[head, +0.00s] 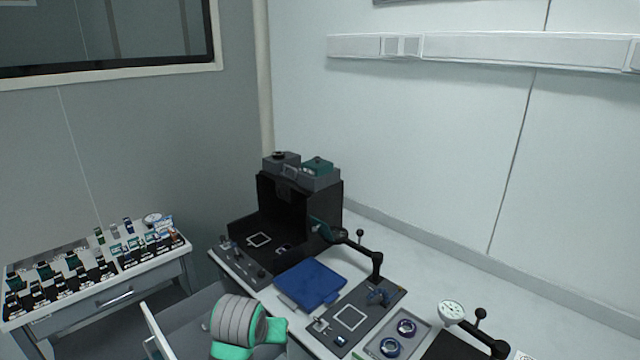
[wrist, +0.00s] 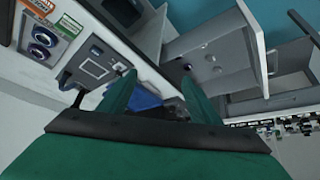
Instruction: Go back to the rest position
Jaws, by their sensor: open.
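My gripper (wrist: 158,77) shows in the wrist view as two green fingers set well apart, with nothing held between them. Beyond the fingers are the table edge and part of a blue tray (wrist: 147,98). In the head view, a grey and teal part of my arm is at the bottom, in front of the table's near edge. I cannot make out the fingertips there. The blue tray (head: 310,283) lies flat on the optical table, beyond my arm.
A black open-fronted box (head: 330,200) stands at the table's back. A dark plate (head: 373,318) and a dial gauge (head: 451,313) are at the right. A side cart (head: 125,298) with several small parts is at the left. Open drawers (wrist: 215,58) show in the wrist view.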

